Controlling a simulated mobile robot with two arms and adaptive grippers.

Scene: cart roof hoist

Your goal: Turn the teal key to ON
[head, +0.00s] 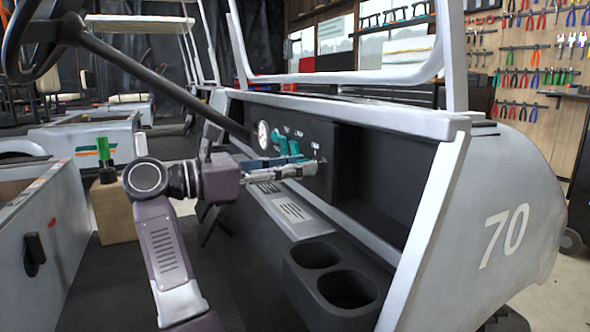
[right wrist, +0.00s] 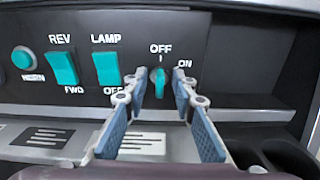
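The teal key (right wrist: 160,83) is on the black dash panel (right wrist: 230,55) at the right end of the switch row. It stands upright, in line with the OFF mark above it; the ON label is to its upper right. My right gripper (right wrist: 160,97) is open, with one finger on each side of the key and a visible gap on both sides. In the head view my right gripper (head: 312,168) reaches the panel from the left and hides the key. My left gripper is not in view.
Left of the key are a teal LAMP rocker (right wrist: 107,67), a teal REV/FWD rocker (right wrist: 62,68) and a round teal button (right wrist: 22,58). A steering column (head: 165,80) slants above my arm. Cup holders (head: 347,288) sit below the panel. An open recess (head: 375,180) lies right.

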